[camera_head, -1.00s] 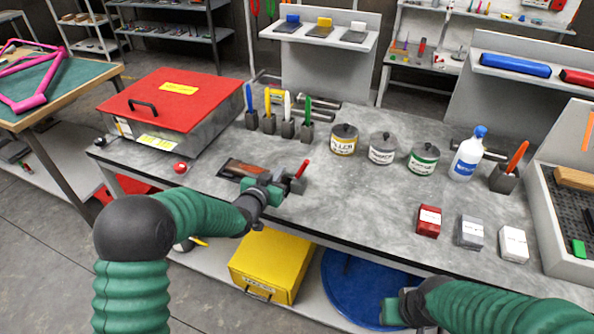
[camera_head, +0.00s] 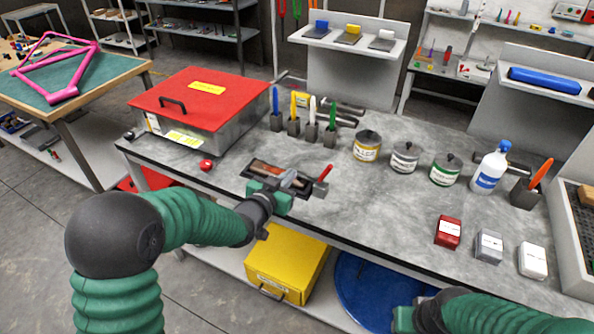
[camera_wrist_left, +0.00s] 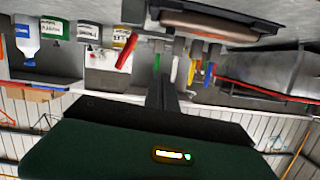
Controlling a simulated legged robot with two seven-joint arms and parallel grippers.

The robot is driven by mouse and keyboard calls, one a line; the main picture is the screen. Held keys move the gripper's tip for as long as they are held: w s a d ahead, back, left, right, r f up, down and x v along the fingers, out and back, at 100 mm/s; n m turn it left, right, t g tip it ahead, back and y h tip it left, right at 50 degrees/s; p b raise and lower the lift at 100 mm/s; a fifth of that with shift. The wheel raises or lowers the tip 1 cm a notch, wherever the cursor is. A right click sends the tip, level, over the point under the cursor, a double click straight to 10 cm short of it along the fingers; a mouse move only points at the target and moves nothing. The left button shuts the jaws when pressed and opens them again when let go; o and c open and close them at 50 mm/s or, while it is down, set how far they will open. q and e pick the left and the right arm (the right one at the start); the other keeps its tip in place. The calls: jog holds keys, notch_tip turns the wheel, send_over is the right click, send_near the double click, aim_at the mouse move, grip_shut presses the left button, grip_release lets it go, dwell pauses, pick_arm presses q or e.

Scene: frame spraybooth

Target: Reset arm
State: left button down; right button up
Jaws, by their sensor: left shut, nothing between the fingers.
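My left gripper (camera_head: 301,184) is over the front edge of the grey workbench (camera_head: 395,213), in front of a small dark tray with a brown-orange piece (camera_head: 268,168). Its fingers are shut and empty; they also show dark and together in the left wrist view (camera_wrist_left: 168,95). A red-handled tool in a dark block (camera_head: 324,174) stands close to the fingertips; I cannot tell whether they touch. My right gripper (camera_head: 403,319) shows only in part at the bottom edge in the head view, and its fingers are hidden.
A red-lidded box (camera_head: 205,95) stands at the back left. Several upright brushes in blocks, labelled tins (camera_head: 367,146), a white bottle (camera_head: 491,168) and small boxes (camera_head: 448,232) stand on the bench. A yellow case (camera_head: 286,264) and blue drum (camera_head: 365,290) are below. The bench middle is clear.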

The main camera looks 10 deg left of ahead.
pick_arm(q)
jog(key=shift+s+r, duration=0.2)
jog(key=shift+s, duration=0.4)
jog(key=shift+s+r, duration=0.2)
jog(key=shift+s, duration=0.4)
pick_arm(e)
jog(key=shift+d+f, duration=0.1)
jog(key=shift+d, duration=0.2)
pick_arm(q)
jog(key=shift+w+a+f, duration=0.1)
jog(key=shift+a, duration=0.15)
pick_arm(e)
jog(key=shift+w+a, duration=0.1)
jog(key=shift+a, duration=0.1)
